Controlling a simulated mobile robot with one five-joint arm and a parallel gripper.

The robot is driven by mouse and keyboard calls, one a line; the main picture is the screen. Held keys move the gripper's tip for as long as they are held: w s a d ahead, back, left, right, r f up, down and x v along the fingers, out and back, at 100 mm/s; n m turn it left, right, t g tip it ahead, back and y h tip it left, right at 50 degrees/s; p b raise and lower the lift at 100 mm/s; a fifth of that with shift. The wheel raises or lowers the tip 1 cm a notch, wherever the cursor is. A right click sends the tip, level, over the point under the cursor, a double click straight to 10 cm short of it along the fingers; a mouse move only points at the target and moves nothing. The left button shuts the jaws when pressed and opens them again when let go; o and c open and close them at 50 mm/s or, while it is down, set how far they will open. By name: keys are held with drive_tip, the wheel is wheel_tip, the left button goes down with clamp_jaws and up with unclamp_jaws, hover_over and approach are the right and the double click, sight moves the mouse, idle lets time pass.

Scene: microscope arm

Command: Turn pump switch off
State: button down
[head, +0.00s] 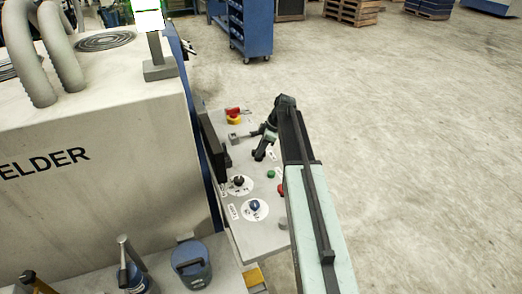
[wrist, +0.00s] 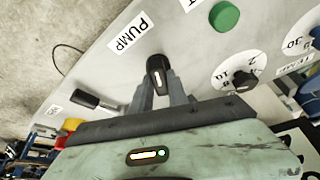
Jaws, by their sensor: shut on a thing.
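The pump switch (wrist: 157,72) is a black rotary knob on the grey control panel (wrist: 95,68), beside a white label reading PUMP (wrist: 131,35) in the wrist view. My gripper (wrist: 159,89) is shut on this knob, with one grey finger on each side of it. In the head view my gripper (head: 262,152) reaches down to the panel from the right, and it and the arm hide the pump switch there. I cannot tell which marking the knob points to.
A green button (wrist: 224,16) and numbered dials, one with a black knob (wrist: 243,80), sit near the pump switch. A black-handled lever (wrist: 92,101) lies on the other side. A red and yellow stop button (head: 233,117) is at the panel's far end. Open floor (head: 430,140) lies right.

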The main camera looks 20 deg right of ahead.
drive_tip(key=n+g, duration=0.2)
drive_tip(key=n, duration=0.2)
drive_tip(key=shift+w+n, duration=0.15)
drive_tip(key=shift+n, duration=0.25)
idle(0.4)
drive_tip(key=c, duration=1.3)
unclamp_jaws()
drive_tip(key=p+v, duration=0.7)
drive_tip(key=shift+d+r, duration=0.25)
drive_tip(key=shift+r, duration=0.1)
